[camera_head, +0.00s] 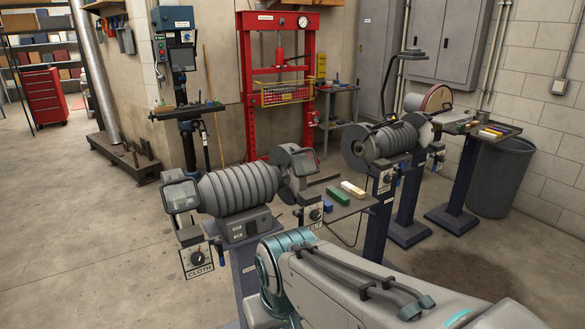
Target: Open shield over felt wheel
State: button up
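The nearest bench polisher (240,188) has a ribbed grey motor body on a dark stand. A sign reading CLOTH (198,262) hangs with a knob below its left end. A partly covered sign (314,226), seemingly ending in "LT", hangs below its right end. The felt wheel is most likely in the right-hand grey housing (284,160); I cannot make out the wheel itself. A framed shield (304,162) sits at the front of that housing, seemingly lowered over it. Another framed shield (181,196) is at the cloth end. My gripper is not in view; my arm fills the lower right foreground.
A small side shelf (345,208) with green, blue and pale bars stands right of the polisher. A second grinder (390,138) stands behind it. A red press (280,80), a drill press (180,60) and a grey bin (500,175) are farther back. The left floor is clear.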

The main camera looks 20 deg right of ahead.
aim_at(307, 164)
jog(key=z, duration=0.4)
jog(key=i, duration=1.1)
jog(key=z, duration=0.05)
